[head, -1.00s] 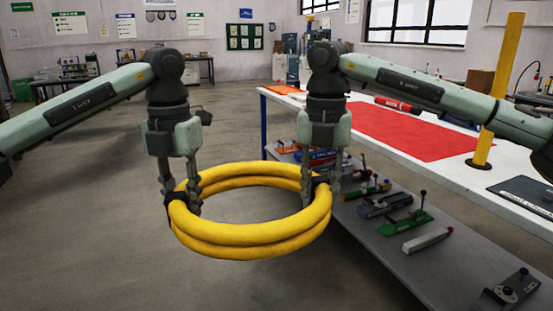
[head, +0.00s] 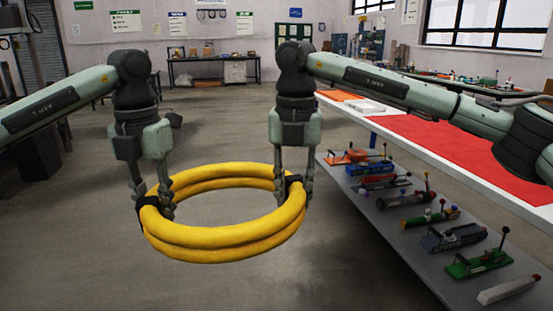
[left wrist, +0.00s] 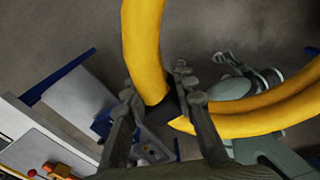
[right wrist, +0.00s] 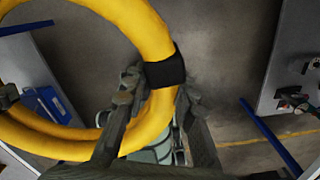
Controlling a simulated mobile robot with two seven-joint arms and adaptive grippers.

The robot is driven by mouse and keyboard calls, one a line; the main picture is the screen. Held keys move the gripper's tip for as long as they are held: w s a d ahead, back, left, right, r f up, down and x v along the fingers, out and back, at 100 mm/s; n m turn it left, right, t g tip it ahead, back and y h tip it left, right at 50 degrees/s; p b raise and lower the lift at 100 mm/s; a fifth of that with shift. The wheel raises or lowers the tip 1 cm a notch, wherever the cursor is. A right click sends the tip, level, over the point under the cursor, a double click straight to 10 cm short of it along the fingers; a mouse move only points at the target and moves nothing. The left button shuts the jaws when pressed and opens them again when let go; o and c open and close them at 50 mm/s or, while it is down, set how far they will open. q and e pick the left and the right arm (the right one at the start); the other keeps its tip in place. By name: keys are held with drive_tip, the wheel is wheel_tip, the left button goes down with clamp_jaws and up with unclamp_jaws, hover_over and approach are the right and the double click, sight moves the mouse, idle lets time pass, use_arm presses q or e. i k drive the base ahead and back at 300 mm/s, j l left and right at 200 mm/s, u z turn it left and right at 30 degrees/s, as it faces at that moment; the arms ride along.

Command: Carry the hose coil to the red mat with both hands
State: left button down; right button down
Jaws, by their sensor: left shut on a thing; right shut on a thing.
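The yellow hose coil (head: 222,243) hangs level in the air between my two grippers, over open floor. My left gripper (head: 153,208) is shut on its left side at a black band. My right gripper (head: 296,190) is shut on its right side at another black band. The left wrist view shows the fingers around the hose (left wrist: 147,50) at the band. The right wrist view shows the fingers around the hose (right wrist: 150,120) just beside the black band (right wrist: 165,70). The red mat (head: 450,145) lies on the white table to the right, partly hidden by my right arm.
The white table (head: 500,195) has a grey lower shelf (head: 400,240) that sticks out, with several clamps and tools on it, right of the coil. An orange item (head: 340,96) lies at the table's far end. The floor (head: 60,240) to the left is clear.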

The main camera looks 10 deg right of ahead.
sight(470, 150)
drive_tip(key=i+u, duration=0.1)
drive_tip(key=i, duration=0.7)
drive_tip(key=i+z, duration=0.2)
drive_tip(key=i, duration=0.55)
drive_tip(key=i+j+z, duration=0.1)
drive_tip(key=i+z, duration=0.35)
drive_tip(key=i, duration=0.25)
drive_tip(key=i+z, duration=0.95)
drive_tip(key=i+l+z, duration=0.1)
drive_tip(key=z, duration=0.25)
drive_tip(key=i+z, duration=0.5)
drive_tip(key=i+j+z, duration=0.1)
drive_tip(key=z, duration=0.7)
drive_tip(key=i, duration=0.05)
